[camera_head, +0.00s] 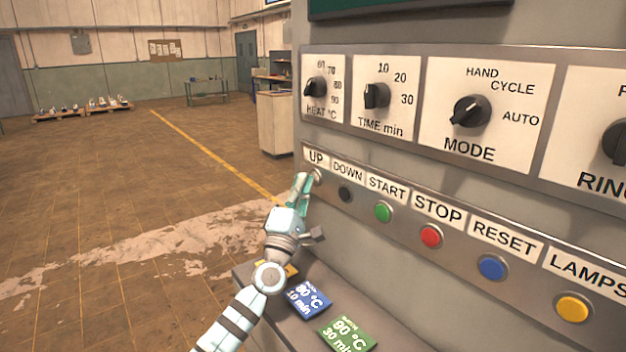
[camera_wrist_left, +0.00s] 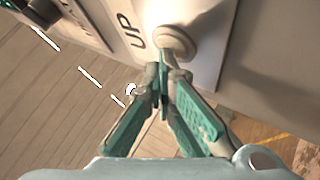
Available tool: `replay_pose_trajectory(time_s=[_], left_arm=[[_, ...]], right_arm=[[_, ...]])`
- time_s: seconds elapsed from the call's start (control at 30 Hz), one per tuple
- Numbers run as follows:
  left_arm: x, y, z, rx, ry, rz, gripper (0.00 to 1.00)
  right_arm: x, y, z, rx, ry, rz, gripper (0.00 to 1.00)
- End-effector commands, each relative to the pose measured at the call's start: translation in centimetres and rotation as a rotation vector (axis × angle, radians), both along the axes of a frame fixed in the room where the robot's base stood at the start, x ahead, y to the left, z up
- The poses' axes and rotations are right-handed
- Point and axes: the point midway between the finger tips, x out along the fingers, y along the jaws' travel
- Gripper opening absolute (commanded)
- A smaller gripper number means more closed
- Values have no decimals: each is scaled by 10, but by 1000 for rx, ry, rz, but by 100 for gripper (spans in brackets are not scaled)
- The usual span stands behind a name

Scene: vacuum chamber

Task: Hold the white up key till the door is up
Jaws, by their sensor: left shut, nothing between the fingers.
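The white up key (camera_head: 318,176) is at the left end of the button row, under the UP label. In the left wrist view the round white key (camera_wrist_left: 174,40) sits in a pale ring on the panel, beside the letters UP. My left gripper (camera_head: 304,179) is shut and empty, its fingers pointing at the key. In the left wrist view the closed green fingertips (camera_wrist_left: 163,72) are at the key's near edge; I cannot tell whether they touch or press it. The chamber door cannot be made out in either view. My right gripper is not in view.
The black DOWN button (camera_head: 345,194) is close to the right of the up key, then the green START button (camera_head: 383,212). A ledge below holds a blue card (camera_head: 307,299) and a green card (camera_head: 347,336). Open floor lies left of the panel.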

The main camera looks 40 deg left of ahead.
Motion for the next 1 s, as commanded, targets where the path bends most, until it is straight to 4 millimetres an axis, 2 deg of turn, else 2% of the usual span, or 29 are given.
replay_pose_trajectory(time_s=[0.33,0.67,1.0], left_arm=[[-1,0,0,0,1,0,0],[-15,5,0,1,1,0,0],[-18,5,0,1,1,0,0]], right_arm=[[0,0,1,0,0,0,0],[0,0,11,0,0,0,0],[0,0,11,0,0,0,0]])
